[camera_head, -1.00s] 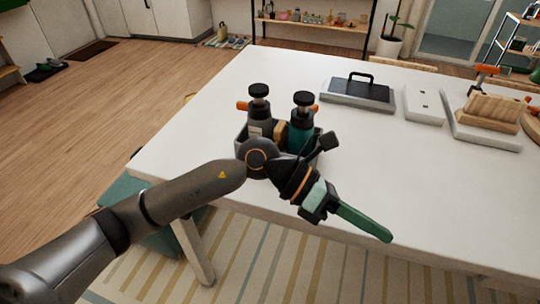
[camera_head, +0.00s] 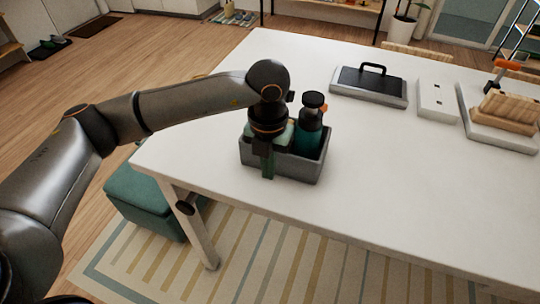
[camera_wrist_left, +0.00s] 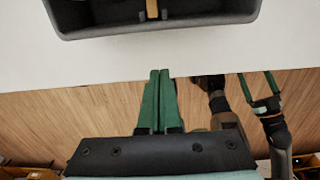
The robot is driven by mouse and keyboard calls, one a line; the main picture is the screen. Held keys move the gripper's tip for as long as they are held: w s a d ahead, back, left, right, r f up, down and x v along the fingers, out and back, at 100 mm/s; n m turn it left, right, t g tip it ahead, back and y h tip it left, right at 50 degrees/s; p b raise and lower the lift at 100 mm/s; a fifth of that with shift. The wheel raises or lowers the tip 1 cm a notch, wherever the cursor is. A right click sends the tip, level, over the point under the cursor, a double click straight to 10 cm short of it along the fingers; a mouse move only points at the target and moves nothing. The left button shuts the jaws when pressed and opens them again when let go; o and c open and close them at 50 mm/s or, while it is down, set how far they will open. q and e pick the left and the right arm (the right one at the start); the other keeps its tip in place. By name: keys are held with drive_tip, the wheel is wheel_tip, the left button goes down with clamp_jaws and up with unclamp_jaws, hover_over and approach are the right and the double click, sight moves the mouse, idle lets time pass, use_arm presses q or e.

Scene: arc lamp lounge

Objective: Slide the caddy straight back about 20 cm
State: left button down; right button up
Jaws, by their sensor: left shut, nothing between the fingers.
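The grey caddy (camera_head: 296,168) stands upright near the front edge of the white table (camera_head: 395,190). A teal bottle with a black top (camera_head: 310,135) stands in its right part; my left arm hides much of the rest. My left gripper (camera_head: 267,174) points down at the caddy's front side, its green fingers shut and empty. In the left wrist view the shut fingertips (camera_wrist_left: 160,73) are apart from the caddy's near wall (camera_wrist_left: 150,27), with white tabletop between. My right gripper (camera_wrist_left: 258,84) shows there with its green fingers spread, away from the caddy.
Behind the caddy to the right are a grey case with a black handle (camera_head: 369,85), a white block (camera_head: 437,100) and a board with a wooden rack (camera_head: 503,112). A teal stool (camera_head: 140,205) stands below the left edge.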

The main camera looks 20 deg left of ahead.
sight(275, 180)
use_arm(q)
wheel_tip(275, 180, down, 6)
drive_tip(key=shift+s+p, duration=0.1)
drive_tip(key=shift+p, duration=0.25)
drive_tip(key=w, duration=0.3)
drive_tip(key=shift+w+d+r+p, duration=0.1)
drive_tip(key=shift+r+p, duration=0.15)
drive_tip(key=shift+p, duration=0.1)
drive_tip(key=shift+w, duration=0.5)
use_arm(e)
drive_tip(key=shift+r, duration=0.85)
